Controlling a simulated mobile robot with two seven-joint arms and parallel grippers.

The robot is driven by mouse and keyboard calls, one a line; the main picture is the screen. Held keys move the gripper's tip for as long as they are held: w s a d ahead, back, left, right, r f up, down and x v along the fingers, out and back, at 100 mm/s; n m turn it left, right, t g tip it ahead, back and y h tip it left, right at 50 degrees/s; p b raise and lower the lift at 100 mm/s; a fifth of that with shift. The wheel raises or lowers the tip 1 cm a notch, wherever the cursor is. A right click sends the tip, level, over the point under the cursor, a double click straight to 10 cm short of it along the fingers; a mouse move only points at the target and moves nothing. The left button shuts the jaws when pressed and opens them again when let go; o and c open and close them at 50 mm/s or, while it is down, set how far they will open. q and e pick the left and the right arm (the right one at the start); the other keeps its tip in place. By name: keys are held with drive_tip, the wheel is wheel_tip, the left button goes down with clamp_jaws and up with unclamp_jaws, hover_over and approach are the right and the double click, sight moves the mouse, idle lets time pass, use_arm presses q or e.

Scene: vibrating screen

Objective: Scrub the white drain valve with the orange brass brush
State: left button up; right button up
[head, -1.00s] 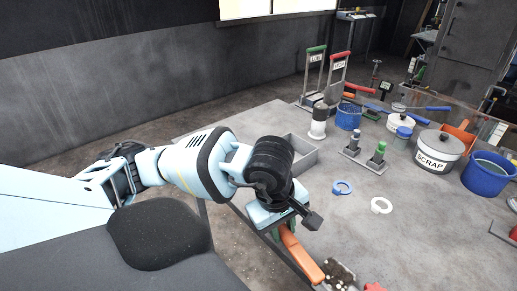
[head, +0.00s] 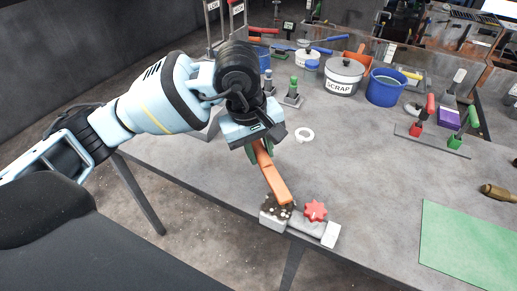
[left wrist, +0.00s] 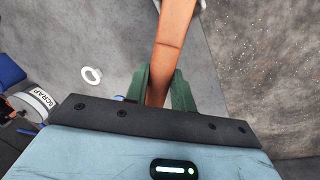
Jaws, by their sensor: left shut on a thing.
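My left gripper (head: 260,152) is shut on the handle of the orange brush (head: 274,181), which slants down from the fingers. Its dark, speckled head (head: 277,207) is at the left end of the white drain valve; I cannot tell whether they touch. The valve (head: 305,227) lies at the table's front edge, with pale ends and a red star-shaped knob (head: 315,210). The brush head hides part of its left end. In the left wrist view, the green fingers (left wrist: 162,88) grip the orange handle (left wrist: 173,40). My right gripper is out of view.
A white ring (head: 304,135) lies behind the valve. A SCRAP pot (head: 344,77) and a blue bucket (head: 385,87) stand farther back. A green mat (head: 466,245) lies at right, with a brass piece (head: 498,193) near it. The table between is clear.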

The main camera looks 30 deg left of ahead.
use_arm(q)
wheel_tip(320, 180, down, 5)
drive_tip(key=shift+r+b, duration=0.1)
drive_tip(key=shift+b, duration=1.1)
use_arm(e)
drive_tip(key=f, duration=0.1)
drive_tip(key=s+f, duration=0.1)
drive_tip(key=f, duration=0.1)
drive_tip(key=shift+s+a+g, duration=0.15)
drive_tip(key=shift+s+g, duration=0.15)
use_arm(q)
drive_tip(key=shift+f+b, duration=0.45)
drive_tip(key=shift+f, duration=0.25)
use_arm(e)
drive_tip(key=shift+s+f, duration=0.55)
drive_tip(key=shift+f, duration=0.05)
use_arm(q)
drive_tip(key=shift+w+f+b, duration=0.2)
drive_tip(key=shift+w+b, duration=0.25)
drive_tip(key=shift+w, duration=0.7)
clamp_jaws()
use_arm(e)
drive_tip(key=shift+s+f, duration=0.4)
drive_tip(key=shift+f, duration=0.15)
